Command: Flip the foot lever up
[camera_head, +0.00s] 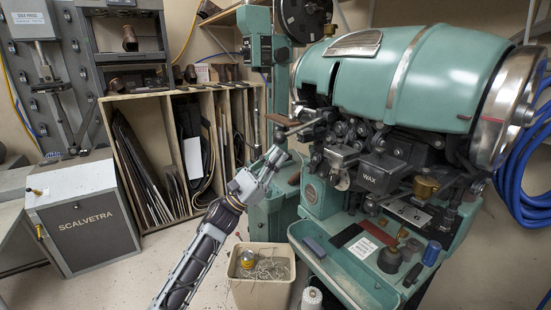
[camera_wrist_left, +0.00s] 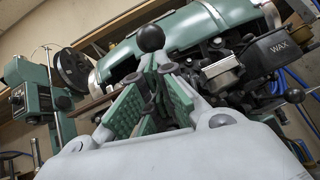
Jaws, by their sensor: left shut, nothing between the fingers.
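The green sole stitcher (camera_head: 420,80) stands at the right in the head view. A metal arm (camera_head: 302,128) with a flat brown end sticks out from its left side. I cannot tell for sure which part is the foot lever. My left gripper (camera_head: 276,156) is shut and empty, pointing up at the machine's left side, below this arm in the picture. In the left wrist view, a black ball knob (camera_wrist_left: 150,38) shows just beyond the fingertips (camera_wrist_left: 153,62). I cannot tell whether they touch it. The knob's stem is hidden behind the fingers. My right gripper is not in view.
A beige bin (camera_head: 262,290) stands on the floor below the gripper. The machine's green tray (camera_head: 345,270) holds small tools and blocks. A black WAX box (camera_head: 368,180) sits on the machine front. A wooden rack (camera_head: 150,200) stands behind at left.

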